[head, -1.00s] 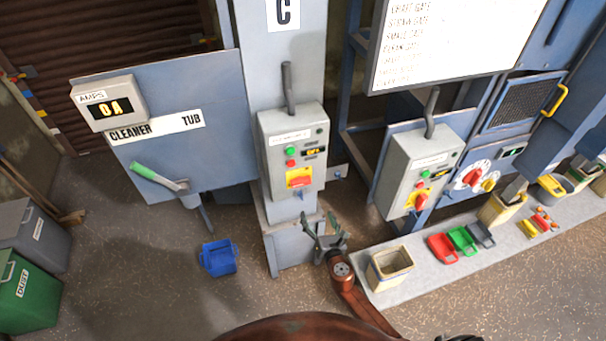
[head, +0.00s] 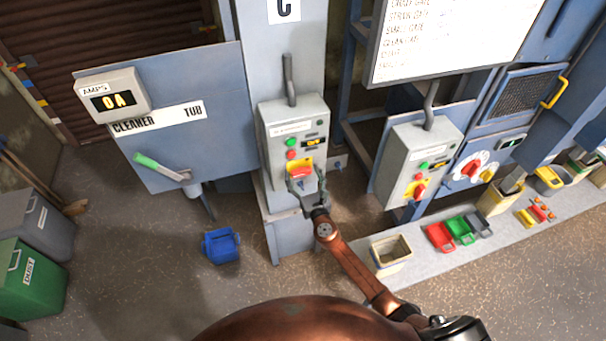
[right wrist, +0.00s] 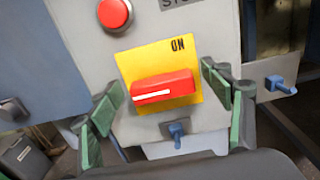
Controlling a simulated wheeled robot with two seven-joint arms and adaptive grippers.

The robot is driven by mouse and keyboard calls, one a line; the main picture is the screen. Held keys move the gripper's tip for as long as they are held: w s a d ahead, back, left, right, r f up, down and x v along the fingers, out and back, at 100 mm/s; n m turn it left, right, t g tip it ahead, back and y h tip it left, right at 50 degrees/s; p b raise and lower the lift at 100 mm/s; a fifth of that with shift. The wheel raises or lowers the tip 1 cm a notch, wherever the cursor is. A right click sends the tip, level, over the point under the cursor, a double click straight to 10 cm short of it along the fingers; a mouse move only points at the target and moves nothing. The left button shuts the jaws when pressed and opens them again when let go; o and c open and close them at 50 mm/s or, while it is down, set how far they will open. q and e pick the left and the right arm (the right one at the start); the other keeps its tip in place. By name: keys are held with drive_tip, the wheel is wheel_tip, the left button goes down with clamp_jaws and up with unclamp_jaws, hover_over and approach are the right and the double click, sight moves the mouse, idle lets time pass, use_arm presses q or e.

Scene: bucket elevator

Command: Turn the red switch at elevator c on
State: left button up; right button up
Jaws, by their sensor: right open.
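The red switch (right wrist: 163,87) sits on a yellow plate (right wrist: 180,54) marked ON, on the grey control box (head: 291,117) of the column labelled C (head: 284,10). Its handle lies nearly level in the right wrist view, with a white line toward its left end. My right gripper (head: 305,178) is open in front of the lower part of the box. In the right wrist view its green-padded fingers (right wrist: 165,100) stand either side of the switch, apart from it. In the head view the gripper partly covers the switch. My left gripper is not in view.
A red button (right wrist: 115,12) is above the yellow plate, and a small blue latch (right wrist: 176,131) is below. A second grey box (head: 418,165) with a red switch stands to the right. A blue bucket (head: 221,246) and a beige bin (head: 391,255) stand below.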

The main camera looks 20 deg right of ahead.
drive_tip(key=shift+c, duration=0.5)
drive_tip(key=c, duration=1)
drive_tip(key=shift+f, duration=0.1)
drive_tip(key=m+b, duration=0.1)
drive_tip(key=m, duration=0.1)
drive_tip(key=m+b, duration=0.1)
drive_tip(key=m, duration=0.1)
drive_tip(key=shift+d+f+m+b, duration=0.1)
drive_tip(key=shift+d+m+b, duration=0.1)
drive_tip(key=shift+m+b, duration=0.15)
drive_tip(key=m+b, duration=0.1)
drive_tip(key=m, duration=0.1)
drive_tip(key=m+b, duration=0.1)
drive_tip(key=m, duration=0.1)
drive_tip(key=shift+d+f+m, duration=0.15)
drive_tip(key=shift+d+m, duration=0.05)
drive_tip(key=shift+m, duration=0.05)
drive_tip(key=m+b, duration=0.1)
drive_tip(key=m, duration=0.3)
drive_tip(key=shift+d+f+m, duration=0.1)
drive_tip(key=shift+f+m, duration=0.05)
drive_tip(key=shift+m, duration=0.15)
drive_tip(key=m+b, duration=0.1)
drive_tip(key=m, duration=0.3)
drive_tip(key=shift+f, duration=0.1)
